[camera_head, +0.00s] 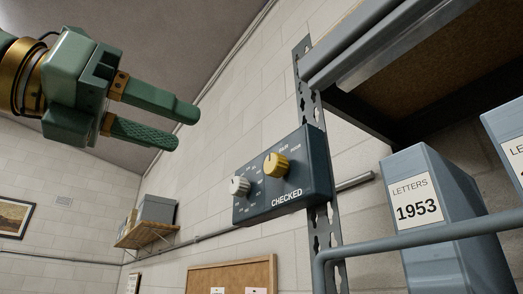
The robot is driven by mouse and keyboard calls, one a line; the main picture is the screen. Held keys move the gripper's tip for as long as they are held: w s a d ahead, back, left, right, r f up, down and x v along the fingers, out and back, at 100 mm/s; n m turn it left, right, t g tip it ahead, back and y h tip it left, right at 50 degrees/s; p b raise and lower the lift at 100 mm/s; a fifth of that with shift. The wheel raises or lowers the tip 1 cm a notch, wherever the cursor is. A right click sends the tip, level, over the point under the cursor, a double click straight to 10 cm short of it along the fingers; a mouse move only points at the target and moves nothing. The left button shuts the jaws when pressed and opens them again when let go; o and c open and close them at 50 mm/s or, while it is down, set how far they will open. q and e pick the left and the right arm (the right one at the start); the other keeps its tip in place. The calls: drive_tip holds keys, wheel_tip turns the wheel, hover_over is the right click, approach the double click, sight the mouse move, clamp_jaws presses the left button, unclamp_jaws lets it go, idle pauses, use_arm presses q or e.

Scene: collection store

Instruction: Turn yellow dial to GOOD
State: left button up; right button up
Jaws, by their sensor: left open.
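The yellow dial (276,165) sits on the right part of a dark blue box (312,172) fixed to a perforated metal upright. The box is lettered CHECKED under the dial. Small white labels ring the dial, too small to read surely, so I cannot tell which one it points at. A white-grey dial (239,186) is to its left on the same face. My left gripper (188,127) is open and empty, up and left of the box, with its green fingers apart and clear of both dials. My right gripper is not in view.
A grey rail (420,236) runs in front at the lower right. Blue-grey file boxes, one marked LETTERS 1953 (440,225), stand right of the upright (322,235) under a shelf (420,75). A cork board (232,277) hangs below. The space between my left gripper and the dials looks clear.

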sight(269, 162)
use_arm(q)
drive_tip(key=p+x, duration=0.4)
drive_tip(key=x, duration=0.9)
drive_tip(key=shift+w+r, duration=0.1)
drive_tip(key=shift+w+d, duration=0.3)
drive_tip(key=shift+d, duration=0.05)
drive_tip(key=shift+a, duration=0.1)
drive_tip(key=c, duration=1)
